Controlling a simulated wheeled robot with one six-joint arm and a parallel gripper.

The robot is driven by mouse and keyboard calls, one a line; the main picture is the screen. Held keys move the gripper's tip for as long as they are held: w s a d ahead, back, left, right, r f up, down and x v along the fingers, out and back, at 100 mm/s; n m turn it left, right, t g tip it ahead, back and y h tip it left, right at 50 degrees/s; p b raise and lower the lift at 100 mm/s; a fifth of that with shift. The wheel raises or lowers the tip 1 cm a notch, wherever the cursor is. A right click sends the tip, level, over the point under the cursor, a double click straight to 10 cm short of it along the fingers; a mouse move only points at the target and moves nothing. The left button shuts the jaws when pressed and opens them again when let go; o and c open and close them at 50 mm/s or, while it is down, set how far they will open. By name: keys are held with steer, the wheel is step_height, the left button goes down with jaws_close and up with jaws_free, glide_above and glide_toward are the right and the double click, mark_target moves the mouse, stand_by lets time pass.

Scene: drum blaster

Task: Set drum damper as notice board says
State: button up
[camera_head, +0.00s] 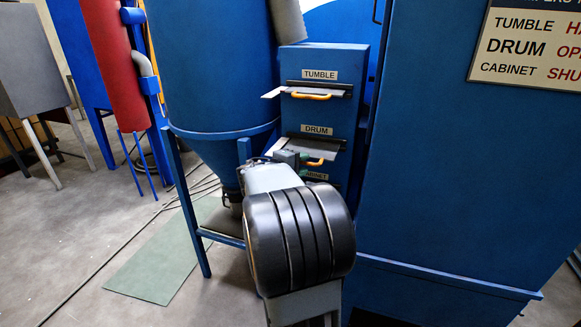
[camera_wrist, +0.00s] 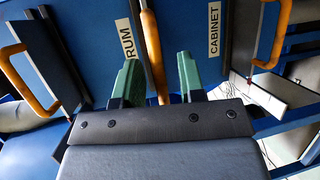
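The DRUM damper handle (camera_head: 315,162) is an orange bar on a grey slide plate below its DRUM label (camera_head: 317,129). My gripper (camera_head: 298,158) is at this handle. In the wrist view my green fingers (camera_wrist: 156,72) are open, with the orange drum handle (camera_wrist: 152,45) between them and a gap on each side.
The TUMBLE damper handle (camera_head: 311,96) is above, its plate projecting left. The CABINET handle (camera_wrist: 278,35) is on the other side of the drum one in the wrist view. A blue hopper (camera_head: 215,75) stands close at left, and a blue cabinet (camera_head: 460,170) at right.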

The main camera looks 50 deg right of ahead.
steer(key=a+r+p, duration=0.1)
steer(key=a+r, duration=0.1)
steer(key=a, duration=1.1)
steer(key=shift+a+r, duration=0.15)
steer(key=shift+r, duration=0.05)
steer(key=s+a+r+t+y+p, duration=0.1)
steer(key=s+a+r+y+p, duration=0.1)
steer(key=a+y+p, duration=0.3)
steer(key=s+a+r+t+y+p, duration=0.1)
steer(key=s+a+r+y+p, duration=0.2)
steer(key=a+p, duration=0.6)
steer(key=s+a+r+t+y+p, duration=0.1)
steer(key=s+a+r+y+p, duration=0.1)
steer(key=a+y+p, duration=0.5)
steer(key=a+r+y, duration=0.1)
steer(key=a, duration=0.2)
steer(key=shift+s+m+t, duration=0.3)
steer(key=shift+s, duration=0.05)
steer(key=shift+d, duration=0.15)
